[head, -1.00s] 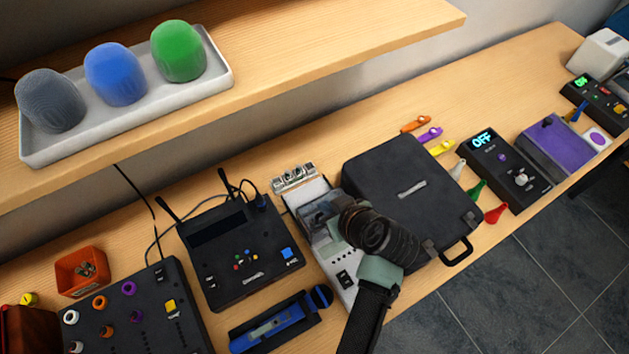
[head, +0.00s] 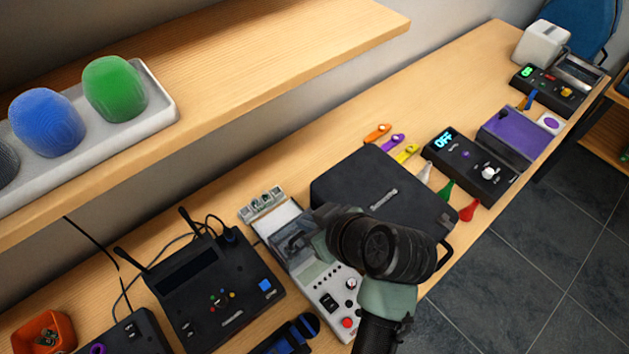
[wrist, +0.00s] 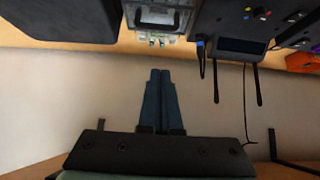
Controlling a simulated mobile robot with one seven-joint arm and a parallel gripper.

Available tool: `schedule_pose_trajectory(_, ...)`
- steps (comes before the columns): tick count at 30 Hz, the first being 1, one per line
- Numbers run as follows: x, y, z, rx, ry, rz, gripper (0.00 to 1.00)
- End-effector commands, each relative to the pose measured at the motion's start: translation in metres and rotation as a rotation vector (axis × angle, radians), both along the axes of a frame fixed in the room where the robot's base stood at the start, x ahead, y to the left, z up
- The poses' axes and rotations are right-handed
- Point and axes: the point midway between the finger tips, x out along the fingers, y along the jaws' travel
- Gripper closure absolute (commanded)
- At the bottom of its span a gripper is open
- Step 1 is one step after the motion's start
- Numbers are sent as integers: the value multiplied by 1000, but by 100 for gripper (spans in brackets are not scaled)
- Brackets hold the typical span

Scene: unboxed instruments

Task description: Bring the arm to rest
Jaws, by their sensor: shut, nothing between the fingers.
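My arm shows in the head view as a dark and grey-green wrist (head: 385,250) above the front part of the table, in front of the black case (head: 365,185) and the white instrument (head: 335,295). The fingers are hidden behind the wrist in the head view. In the wrist view my gripper (wrist: 160,76) has its two blue-grey fingers together, shut and empty. They point toward the white instrument (wrist: 160,20) and appear clear of it.
A black console with antennas (head: 215,290) stands left of my arm. A black box reading OFF (head: 470,165) and a purple device (head: 515,135) lie to the right. A wooden shelf (head: 270,80) with a white tray (head: 165,105) overhangs at upper left.

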Motion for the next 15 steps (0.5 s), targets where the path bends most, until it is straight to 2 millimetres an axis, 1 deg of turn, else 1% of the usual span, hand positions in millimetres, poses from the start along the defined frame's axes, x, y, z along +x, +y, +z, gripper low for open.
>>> schedule_pose_trajectory(3,0,-1,1,-1,-2,-2,100)
schedule_pose_trajectory(5,7,-2,8,-5,-27,-21,100)
schedule_pose_trajectory(8,30,-9,35,-18,-118,-93,100)
schedule_pose_trajectory(11,60,-18,83,-17,-268,-204,100)
schedule_pose_trajectory(12,71,-21,107,-9,-339,-250,100)
schedule_pose_trajectory(14,84,-25,145,13,-448,-317,100)
schedule_pose_trajectory(15,90,-28,171,31,-521,-358,100)
